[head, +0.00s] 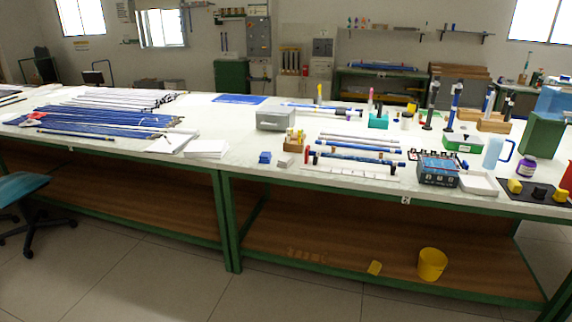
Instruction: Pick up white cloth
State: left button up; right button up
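Several white, flat things lie on the long green-framed workbench (245,171), and I cannot tell for sure which is the cloth. A flat white pile (206,148) lies near the front edge, left of the middle. A white sheet or pad (175,143) lies just left of it. A small white, folded-looking item (478,183) lies at the front edge on the right, beside a blue-grey box (438,169). Neither of my grippers shows in the head view.
Blue and white rods (100,118) cover the left of the bench. Shorter rods (355,155), bottles and boxes crowd the right. A teal chair (25,190) stands at the left. A yellow bucket (432,264) sits on the lower shelf. The floor in front is clear.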

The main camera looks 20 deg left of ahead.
aim_at(285, 162)
jog(key=i, duration=0.2)
jog(key=i+l+u, duration=0.2)
jog(key=i, duration=0.4)
jog(key=i+l+u, duration=0.25)
jog(key=i+l, duration=0.15)
jog(key=i, duration=0.15)
jog(key=i+l+u, duration=0.2)
jog(key=i+l, duration=0.25)
jog(key=i, duration=0.1)
